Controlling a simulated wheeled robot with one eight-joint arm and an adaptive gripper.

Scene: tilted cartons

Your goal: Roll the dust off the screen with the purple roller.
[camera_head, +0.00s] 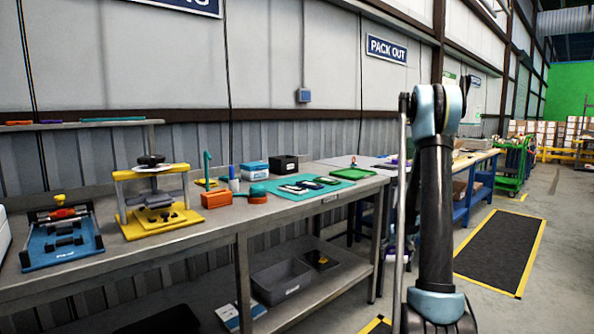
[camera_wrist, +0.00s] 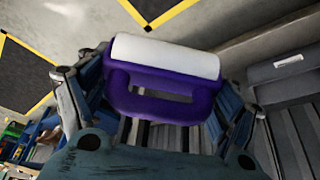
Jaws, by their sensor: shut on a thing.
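The purple roller (camera_wrist: 165,58) has a broad white cylinder and a purple frame with a slot-like handle. In the wrist view it sits between the fingers of my gripper (camera_wrist: 158,88), which is shut on its purple frame. Floor with yellow-edged dark mats shows behind it, so it is held in the air. I cannot pick out the screen or any dust for sure. Several small flat items lie on a teal mat (camera_head: 270,187) on the metal bench.
The metal bench (camera_head: 220,232) carries a yellow press (camera_head: 158,222), a blue fixture (camera_head: 62,244), an orange block (camera_head: 215,199) and small boxes. A grey bin (camera_wrist: 287,68) shows at the right of the wrist view. A blue-legged table (camera_head: 478,178) stands behind my arm.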

